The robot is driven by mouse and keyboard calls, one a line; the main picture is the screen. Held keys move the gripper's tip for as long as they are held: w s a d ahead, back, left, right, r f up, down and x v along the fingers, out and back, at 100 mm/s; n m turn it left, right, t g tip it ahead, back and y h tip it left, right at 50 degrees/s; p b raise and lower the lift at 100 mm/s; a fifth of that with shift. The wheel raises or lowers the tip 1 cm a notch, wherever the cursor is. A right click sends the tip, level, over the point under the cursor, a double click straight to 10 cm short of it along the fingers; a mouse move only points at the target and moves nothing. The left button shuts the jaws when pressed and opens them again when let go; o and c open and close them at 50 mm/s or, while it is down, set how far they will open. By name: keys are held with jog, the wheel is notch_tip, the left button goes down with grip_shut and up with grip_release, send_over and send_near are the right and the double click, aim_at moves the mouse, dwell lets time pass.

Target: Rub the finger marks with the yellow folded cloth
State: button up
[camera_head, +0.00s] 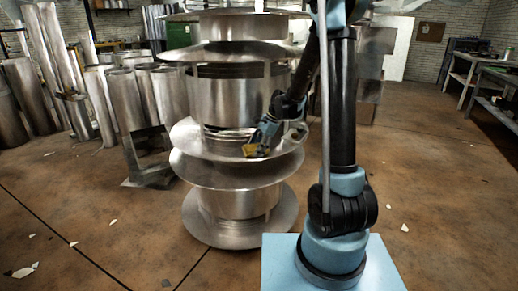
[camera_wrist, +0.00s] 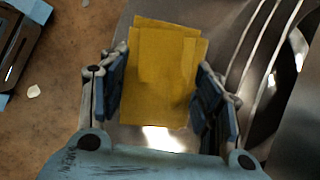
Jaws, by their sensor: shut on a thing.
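My gripper (camera_head: 263,142) is shut on the yellow folded cloth (camera_head: 256,151), in front of the middle of a tall stack of shiny metal flue parts (camera_head: 228,100). In the wrist view the cloth (camera_wrist: 160,78) lies flat between the two blue-padded fingers, over a grey metal surface with a bright reflection. The cloth is at the wide middle flange (camera_head: 200,138); I cannot tell whether it touches the metal. I cannot make out any finger marks in either view.
Several metal pipes (camera_head: 22,105) stand at the left, with a square-based metal piece (camera_head: 150,160) near the stack. Workbenches (camera_head: 485,80) line the right wall. The brown floor (camera_head: 440,190) at the right is mostly clear, with pale scraps on it.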

jog(key=shift+s+d+r, duration=0.1)
jog(key=shift+s+r, duration=0.05)
jog(key=shift+r, duration=0.85)
jog(key=shift+s+d+r, duration=0.1)
jog(key=shift+s+r, duration=0.1)
jog(key=shift+r, duration=0.75)
jog(key=shift+s+r, duration=0.15)
jog(key=shift+r, duration=0.85)
jog(key=shift+r, duration=0.1)
jog(key=shift+s+d+r, duration=0.1)
jog(key=shift+r, duration=0.6)
jog(key=shift+s+d+r, duration=0.1)
jog(key=shift+r, duration=0.55)
